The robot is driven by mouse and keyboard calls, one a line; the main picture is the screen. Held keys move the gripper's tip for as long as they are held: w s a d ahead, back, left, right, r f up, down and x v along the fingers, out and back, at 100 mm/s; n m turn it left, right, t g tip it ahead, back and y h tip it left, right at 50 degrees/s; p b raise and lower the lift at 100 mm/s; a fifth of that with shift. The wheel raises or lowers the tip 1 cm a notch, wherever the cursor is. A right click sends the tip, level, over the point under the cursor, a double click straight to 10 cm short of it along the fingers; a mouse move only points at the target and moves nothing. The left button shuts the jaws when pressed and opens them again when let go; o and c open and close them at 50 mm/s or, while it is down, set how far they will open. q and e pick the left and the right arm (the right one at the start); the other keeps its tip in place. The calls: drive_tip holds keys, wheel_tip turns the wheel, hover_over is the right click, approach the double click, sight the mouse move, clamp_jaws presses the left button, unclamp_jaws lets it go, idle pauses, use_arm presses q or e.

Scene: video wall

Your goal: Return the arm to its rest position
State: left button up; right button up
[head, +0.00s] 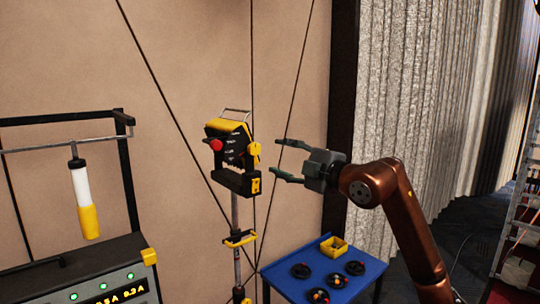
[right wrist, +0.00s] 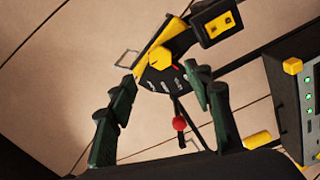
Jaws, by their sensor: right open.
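My right arm (head: 405,215) comes in from the lower right in the head view, bent at a brown joint. My right gripper (head: 280,160) is open and empty, its fingers pointing left toward a black and yellow control box (head: 232,155) on a pole. A gap shows between the fingertips and the box. In the right wrist view the two green fingers (right wrist: 165,105) are spread apart, with the control box (right wrist: 165,65) beyond them. The box has a red knob (head: 216,144) and a yellow knob (head: 254,149). My left gripper is in neither view.
A blue table (head: 320,271) with several round black parts and a yellow bin (head: 334,247) stands below my right gripper. A panel with green lights (head: 90,285) and a hanging white and yellow cylinder (head: 84,200) are at the left. Grey curtains (head: 415,90) hang behind the arm.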

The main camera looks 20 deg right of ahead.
drive_tip(key=shift+v, duration=0.9)
